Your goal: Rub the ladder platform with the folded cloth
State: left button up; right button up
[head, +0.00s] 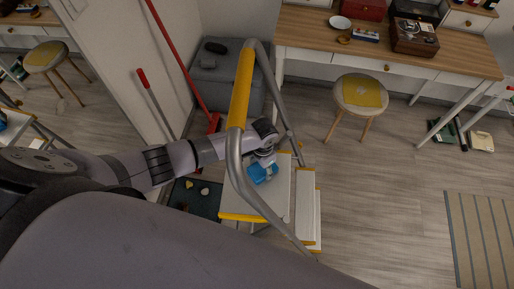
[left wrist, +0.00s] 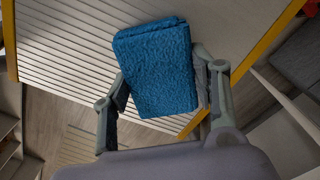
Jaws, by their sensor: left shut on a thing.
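The folded cloth (head: 262,173) is a thick blue pad. My left gripper (head: 265,159) is shut on it, with the cloth over the ladder platform (head: 277,194). In the left wrist view the cloth (left wrist: 155,65) sits between the two fingers of my left gripper (left wrist: 163,78) and extends beyond them. The pale, grooved platform (left wrist: 72,42) with yellow edging lies behind it. I cannot tell whether the cloth touches the platform. My right gripper is not in view.
The ladder's grey rail with a yellow grip (head: 241,88) arches beside my left forearm. A red-handled broom (head: 180,62) leans by the wall. A grey pouf (head: 212,85), a round stool (head: 360,112) and a desk (head: 350,58) stand behind. Floor to the right is mostly clear.

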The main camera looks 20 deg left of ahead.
pick_arm(q)
notch_tip(320, 180, up, 3)
jog(key=shift+w+a+f+p, duration=0.1)
jog(key=shift+w+p, duration=0.05)
jog(key=shift+p, duration=0.65)
jog(key=r+p, duration=0.3)
jog(key=shift+s+r, duration=0.15)
jog(key=shift+s, duration=0.15)
jog(key=shift+w+r+p, duration=0.15)
jog(key=shift+r+p, duration=0.45)
jog(key=shift+p, duration=0.15)
jog(key=shift+r+p, duration=0.55)
jog(key=shift+r, duration=0.05)
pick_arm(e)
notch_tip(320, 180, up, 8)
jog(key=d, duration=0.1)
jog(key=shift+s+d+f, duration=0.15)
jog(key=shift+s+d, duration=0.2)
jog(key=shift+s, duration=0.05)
pick_arm(q)
jog(key=shift+f, duration=0.1)
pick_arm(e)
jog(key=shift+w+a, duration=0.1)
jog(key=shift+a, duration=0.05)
